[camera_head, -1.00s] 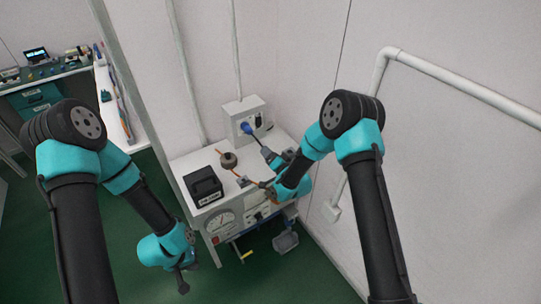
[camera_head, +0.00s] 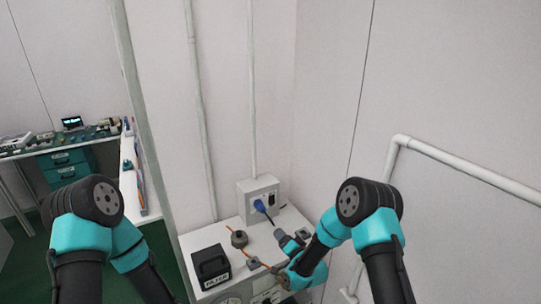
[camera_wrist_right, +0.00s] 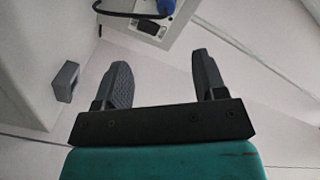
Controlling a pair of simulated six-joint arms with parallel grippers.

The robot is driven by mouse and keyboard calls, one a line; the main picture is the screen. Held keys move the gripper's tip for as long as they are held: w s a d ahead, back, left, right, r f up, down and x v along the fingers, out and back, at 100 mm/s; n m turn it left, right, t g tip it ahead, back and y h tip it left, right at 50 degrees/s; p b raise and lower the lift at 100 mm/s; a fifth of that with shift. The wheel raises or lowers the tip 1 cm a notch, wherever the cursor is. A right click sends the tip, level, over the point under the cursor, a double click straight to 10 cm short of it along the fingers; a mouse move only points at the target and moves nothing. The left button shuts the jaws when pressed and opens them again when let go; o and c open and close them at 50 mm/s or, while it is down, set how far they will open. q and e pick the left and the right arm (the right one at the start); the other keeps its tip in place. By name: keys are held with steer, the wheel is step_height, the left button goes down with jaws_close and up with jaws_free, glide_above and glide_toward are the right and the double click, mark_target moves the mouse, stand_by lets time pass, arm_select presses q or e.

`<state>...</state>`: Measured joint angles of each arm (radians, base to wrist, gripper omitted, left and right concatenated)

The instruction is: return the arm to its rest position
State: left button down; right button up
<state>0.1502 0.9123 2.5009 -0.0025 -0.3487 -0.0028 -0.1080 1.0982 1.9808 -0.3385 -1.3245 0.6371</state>
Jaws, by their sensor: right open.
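My right gripper (camera_head: 281,237) is held over the white cabinet top, in front of the wall box. In the right wrist view the two fingers (camera_wrist_right: 160,78) are spread apart with nothing between them. My right arm is bent, coming in from the bottom right. My left arm comes in at the lower left, and its gripper is out of view below the frame. A blue plug (camera_head: 259,206) sits at the grey socket box (camera_head: 246,190), apart from my right gripper; it also shows in the right wrist view (camera_wrist_right: 154,6).
A black box (camera_head: 211,267) and a brown round knob-like piece (camera_head: 239,239) with an orange cable stand on the cabinet (camera_head: 195,240). A white wall pipe (camera_head: 470,178) runs at the right. A bench (camera_head: 75,143) with teal drawers is at the back left.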

steer(key=s+d+f+n+g+h, duration=0.1)
steer(key=s+d+f+g, duration=0.3)
steer(key=s, duration=0.4)
steer(key=s+d+f+n+g+h, duration=0.1)
steer(key=s+d+f+g+h, duration=0.15)
steer(key=s+d+f, duration=0.35)
steer(key=s+d+f+g+h, duration=0.1)
steer(key=s+d+f+g, duration=0.25)
steer(key=s, duration=0.55)
steer(key=s+d+n+g, duration=0.1)
steer(key=s+g, duration=0.3)
steer(key=s, duration=0.8)
steer(key=shift+d+r+g, duration=0.35)
steer(key=shift+g, duration=0.05)
